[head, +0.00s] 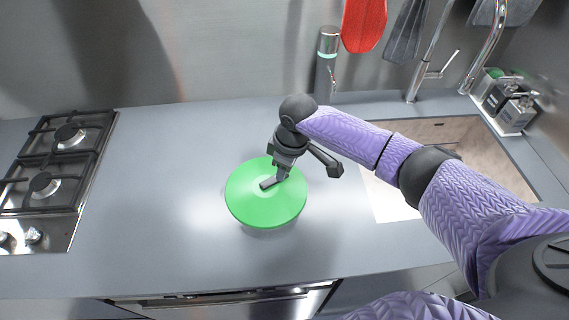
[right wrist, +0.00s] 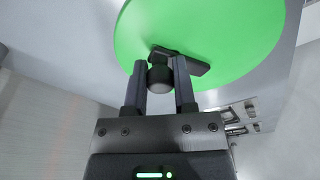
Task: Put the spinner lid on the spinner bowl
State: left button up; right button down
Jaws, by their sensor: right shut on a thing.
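The spinner lid (head: 262,210) is a bright green disc with a dark handle at its centre, over the middle of the counter. My right gripper (head: 279,177) comes down on it from above and is shut on the handle's dark knob. In the right wrist view the two fingers (right wrist: 160,76) hold the knob from both sides, and the green lid (right wrist: 215,30) fills the top. My left gripper is not in view.
A gas hob (head: 57,165) is at the left of the counter (head: 150,200). A grey bottle (head: 326,65) stands at the back wall. A sink (head: 440,132) with a tap (head: 421,80) is at the right. The counter between hob and lid is clear.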

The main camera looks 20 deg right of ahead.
dwell(0.5)
jog(key=shift+f, duration=0.5)
dwell(0.6)
grip_release()
dwell(0.3)
notch_tip(320, 180, up, 4)
jog(key=p, duration=0.4)
jog(key=shift+f, duration=0.25)
notch_tip(320, 180, up, 4)
jog(key=p, duration=0.4)
jog(key=shift+f, duration=0.3)
